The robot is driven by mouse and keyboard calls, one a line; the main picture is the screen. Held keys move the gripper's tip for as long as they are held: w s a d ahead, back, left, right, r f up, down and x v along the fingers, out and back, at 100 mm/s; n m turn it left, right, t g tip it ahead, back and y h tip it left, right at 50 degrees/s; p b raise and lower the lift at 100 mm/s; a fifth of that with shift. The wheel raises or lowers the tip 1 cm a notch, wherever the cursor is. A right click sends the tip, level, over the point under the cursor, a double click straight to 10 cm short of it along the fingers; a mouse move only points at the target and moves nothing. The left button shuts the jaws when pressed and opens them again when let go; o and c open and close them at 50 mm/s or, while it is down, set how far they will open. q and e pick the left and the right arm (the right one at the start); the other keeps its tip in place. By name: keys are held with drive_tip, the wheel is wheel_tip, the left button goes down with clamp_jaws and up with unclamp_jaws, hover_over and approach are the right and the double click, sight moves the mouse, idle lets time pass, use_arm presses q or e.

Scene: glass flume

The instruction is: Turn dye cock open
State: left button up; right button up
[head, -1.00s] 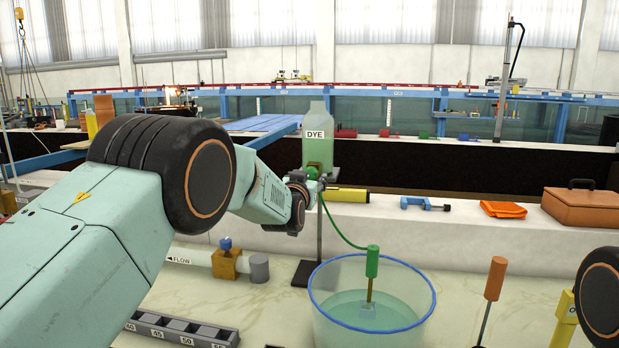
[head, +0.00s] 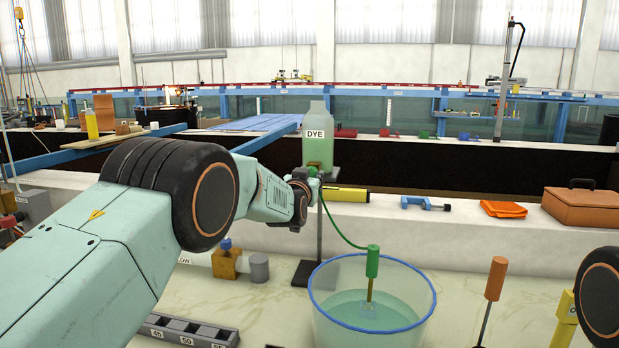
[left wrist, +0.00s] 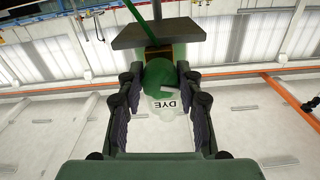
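The dye bottle (head: 317,140), labelled DYE and holding pale green liquid, stands on a small dark shelf on a stand. Below it is the green dye cock (head: 312,172), partly hidden by my left gripper (head: 309,187). In the left wrist view, the green cock (left wrist: 160,76) lies between the two fingertips of my left gripper (left wrist: 160,82). The fingers are spread on either side of it; I cannot tell whether they touch it. A green tube (head: 340,227) runs from the cock area toward the bucket. My right gripper is out of view.
A clear blue-rimmed bucket (head: 315,300) of greenish water stands below, with a green-handled tool (head: 372,262) in it. A yellow bar (head: 350,194) and blue clamp (head: 424,203) lie on the ledge.

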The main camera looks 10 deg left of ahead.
use_arm(q)
drive_tip(key=c, duration=0.6)
drive_tip(key=shift+o, duration=0.2)
drive_tip(key=shift+n+b, duration=0.3)
drive_tip(key=shift+n, duration=1.3)
drive_tip(key=o, duration=1.1)
drive_tip(key=shift+s, duration=0.1)
drive_tip(key=shift+o, duration=0.2)
drive_tip(key=s, duration=1.2)
